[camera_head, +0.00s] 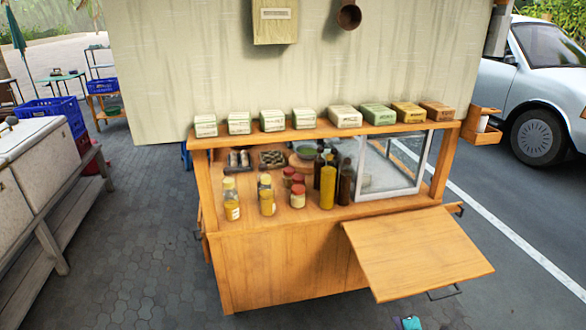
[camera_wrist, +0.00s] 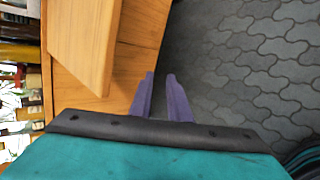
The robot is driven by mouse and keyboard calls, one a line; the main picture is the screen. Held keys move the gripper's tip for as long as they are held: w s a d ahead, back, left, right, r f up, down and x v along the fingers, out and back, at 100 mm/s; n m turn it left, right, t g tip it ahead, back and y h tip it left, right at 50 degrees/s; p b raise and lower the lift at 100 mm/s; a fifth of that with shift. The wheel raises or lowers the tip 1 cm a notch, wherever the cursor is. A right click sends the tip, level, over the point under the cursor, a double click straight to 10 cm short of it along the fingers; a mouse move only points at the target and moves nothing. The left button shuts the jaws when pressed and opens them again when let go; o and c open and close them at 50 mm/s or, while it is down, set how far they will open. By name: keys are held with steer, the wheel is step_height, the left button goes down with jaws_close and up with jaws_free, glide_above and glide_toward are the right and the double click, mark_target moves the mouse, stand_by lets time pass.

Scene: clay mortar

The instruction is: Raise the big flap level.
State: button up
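The big wooden flap (camera_head: 418,252) hangs off the right front of the wooden food cart (camera_head: 280,262). It slopes outward and down from its upper edge. A dark metal bracket or handle (camera_head: 444,292) shows under its lower right corner. In the wrist view a wooden board, probably the flap (camera_wrist: 85,45), is at the upper left. My gripper (camera_wrist: 160,75) has two purple fingers, apart with a narrow gap and nothing between them. They are beside the wood, over the paving edge.
Bottles and jars (camera_head: 297,190) stand on the cart's counter, beside a glass case (camera_head: 395,165). Boxes (camera_head: 345,116) line the top shelf. A grey bench (camera_head: 35,165) is at left, a white car (camera_head: 540,90) at right. Paving (camera_head: 150,240) around the cart is open.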

steer(key=w+a+f+m+h+b, duration=0.1)
steer(key=w+a+f+m+b, duration=0.3)
steer(key=a, duration=0.5)
steer(key=s+a+f+m+g+h, duration=0.2)
steer(key=s+a+f+m, duration=0.25)
steer(key=f, duration=0.35)
steer(key=s+a+f+m+g+y, duration=0.1)
steer(key=s+a+f+m+g, duration=0.1)
steer(key=s, duration=0.8)
steer(key=s+a+f+m+g+y+b, duration=0.1)
steer(key=s+a+m+g, duration=0.4)
steer(key=s, duration=0.5)
steer(key=s+a+f+m+g+y+b, duration=0.1)
steer(key=s+a+f+m+g, duration=0.2)
steer(key=s, duration=0.7)
steer(key=m+g, duration=0.2)
steer(key=g, duration=0.1)
steer(key=shift+a+g, duration=0.25)
steer(key=shift+g, duration=0.15)
steer(key=shift+s+f, duration=0.1)
